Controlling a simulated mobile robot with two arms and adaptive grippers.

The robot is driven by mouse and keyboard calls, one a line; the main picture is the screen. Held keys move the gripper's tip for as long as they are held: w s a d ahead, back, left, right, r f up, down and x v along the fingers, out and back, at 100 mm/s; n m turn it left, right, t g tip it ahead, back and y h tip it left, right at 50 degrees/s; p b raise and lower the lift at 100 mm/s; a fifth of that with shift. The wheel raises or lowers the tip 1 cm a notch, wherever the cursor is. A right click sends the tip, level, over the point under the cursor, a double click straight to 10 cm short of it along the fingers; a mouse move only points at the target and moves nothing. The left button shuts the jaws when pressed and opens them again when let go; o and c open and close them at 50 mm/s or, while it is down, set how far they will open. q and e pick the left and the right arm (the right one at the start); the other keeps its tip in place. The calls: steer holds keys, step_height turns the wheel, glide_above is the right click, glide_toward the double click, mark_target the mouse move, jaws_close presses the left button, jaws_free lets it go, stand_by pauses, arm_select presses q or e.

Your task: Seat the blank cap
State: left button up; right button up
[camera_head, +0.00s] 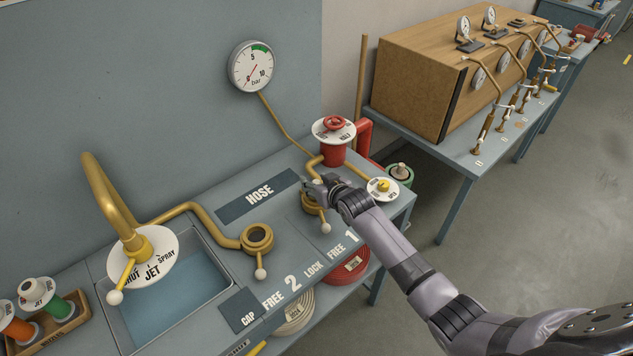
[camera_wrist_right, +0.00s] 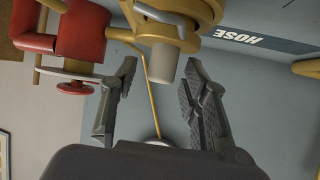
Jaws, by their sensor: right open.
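My right gripper (camera_head: 317,184) is at outlet 1 on the bench, partly over its brass coupling (camera_head: 311,205). In the wrist view the two fingers of the right gripper (camera_wrist_right: 160,72) are apart, on either side of a pale, stubby cylinder (camera_wrist_right: 162,63) below a brass fitting (camera_wrist_right: 185,18). I cannot tell whether they touch it. Coupling 1's lever knob (camera_head: 325,228) points toward the front. Outlet 2's brass coupling (camera_head: 257,236) is an open ring with its lever knob (camera_head: 261,273) forward. The plate marked CAP (camera_head: 240,311) looks bare. I cannot pick out the blank cap for certain.
A sink (camera_head: 180,300) with a brass spout and a SHUT/JET/SPRAY dial (camera_head: 150,262) is at left. A red valve (camera_head: 334,145) and a yellow-knobbed dial (camera_head: 383,189) stand behind and right of the gripper. A pressure gauge (camera_head: 252,67) is on the wall.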

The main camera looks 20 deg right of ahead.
steer(key=shift+s, duration=0.1)
steer(key=v, duration=1.1)
steer(key=shift+s+r, duration=0.2)
steer(key=shift+s, duration=0.15)
steer(key=shift+d, duration=0.1)
steer(key=s+a+f+g, duration=0.1)
steer(key=s+f+g, duration=0.15)
steer(key=s, duration=0.85)
steer(key=s+a+f+g+h, duration=0.1)
steer(key=s+g, duration=0.2)
steer(key=s, duration=0.7)
steer(key=s+a+f+g, duration=0.1)
steer(key=s+f+g, duration=0.15)
steer(key=s, duration=0.85)
step_height(320, 180, down, 28)
steer(key=g+b, duration=0.2)
steer(key=b, duration=0.2)
steer(key=s+d+f+n+g+b, duration=0.1)
steer(key=s+d+f+b, duration=0.1)
steer(key=s+f, duration=1.5)
step_height(320, 180, down, 4)
steer(key=shift+s+d+f+b, duration=0.25)
steer(key=shift+s+b, duration=0.15)
steer(key=shift+b, duration=0.4)
